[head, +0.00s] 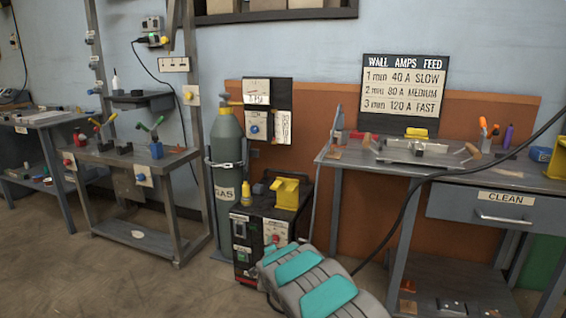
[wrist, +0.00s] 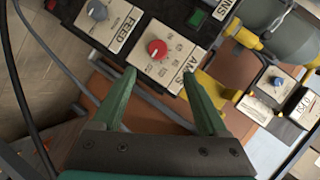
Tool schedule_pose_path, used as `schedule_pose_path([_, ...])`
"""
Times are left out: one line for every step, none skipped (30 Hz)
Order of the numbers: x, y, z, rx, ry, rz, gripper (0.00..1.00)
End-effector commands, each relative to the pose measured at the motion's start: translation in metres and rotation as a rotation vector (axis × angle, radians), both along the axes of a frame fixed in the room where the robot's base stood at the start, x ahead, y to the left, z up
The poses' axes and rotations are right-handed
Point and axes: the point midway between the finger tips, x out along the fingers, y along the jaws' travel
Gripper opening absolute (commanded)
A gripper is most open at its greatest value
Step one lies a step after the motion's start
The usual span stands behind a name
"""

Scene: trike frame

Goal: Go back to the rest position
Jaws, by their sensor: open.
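My gripper (wrist: 158,88) is open and empty in the wrist view, with its two green fingers spread apart. Beyond the fingers is the front panel of the welding machine, with a red knob (wrist: 157,49) on a plate marked AMPS and a grey knob (wrist: 98,10) on a plate marked FEED. I cannot tell how far the fingertips are from the panel. In the head view, my grey and teal arm reaches up from the bottom centre toward the black welding machine (head: 241,248), and the gripper itself is hidden there.
A grey-green gas cylinder (head: 227,155) stands behind the welder. A workbench (head: 345,160) with a drawer marked CLEAN is on the right, and a tool stand (head: 110,155) is on the left. A black cable (head: 408,205) hangs across the bench front. Open floor (head: 110,280) lies at lower left.

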Motion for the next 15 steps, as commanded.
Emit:
schedule_pose_path([-0.004,-0.012,0.016,-0.04,0.022,0.007,0.77])
schedule_pose_path([-0.007,-0.018,0.022,-0.063,0.041,0.015,0.77])
schedule_pose_path([-0.013,-0.026,0.03,-0.096,0.067,0.025,0.77])
schedule_pose_path([-0.018,-0.033,0.034,-0.119,0.088,0.033,0.77])
schedule_pose_path([-0.024,-0.039,0.039,-0.143,0.111,0.041,0.77])
schedule_pose_path([-0.031,-0.048,0.047,-0.171,0.136,0.05,0.77])
schedule_pose_path([-0.037,-0.054,0.052,-0.192,0.158,0.057,0.77])
schedule_pose_path([-0.043,-0.06,0.057,-0.211,0.181,0.065,0.77])
schedule_pose_path([-0.052,-0.068,0.065,-0.238,0.206,0.074,0.77])
schedule_pose_path([-0.06,-0.074,0.068,-0.258,0.233,0.084,0.77])
schedule_pose_path([-0.069,-0.08,0.071,-0.275,0.256,0.092,0.77])
schedule_pose_path([-0.079,-0.087,0.08,-0.299,0.281,0.104,0.77])
schedule_pose_path([-0.088,-0.092,0.083,-0.314,0.306,0.114,0.77])
schedule_pose_path([-0.097,-0.098,0.088,-0.33,0.328,0.123,0.77])
schedule_pose_path([-0.109,-0.105,0.094,-0.351,0.357,0.137,0.77])
